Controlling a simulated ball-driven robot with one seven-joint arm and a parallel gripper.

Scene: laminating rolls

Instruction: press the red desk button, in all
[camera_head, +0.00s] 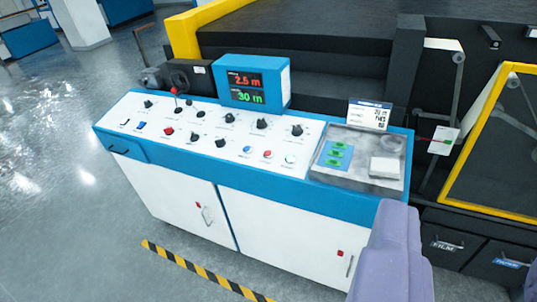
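The control desk (290,190) is white with blue trim, and its sloped panel faces me. A small red button (268,154) sits in the front row, between a blue button (247,149) and a pale green-white one (290,159). Another red control (168,131) is farther left on the panel. My gripper (395,255) shows as rounded lavender-grey parts at the lower right, in front of the desk's right end and apart from the buttons. Its fingertips cannot be made out clearly, and I see nothing held.
A display box (252,82) reading 2.5 m and 30 m stands behind the panel. A grey tray (368,170) with green items is on the right. A red-knobbed lever (175,93) rises at the left. A yellow-framed machine is at right. Open floor (60,190) lies left.

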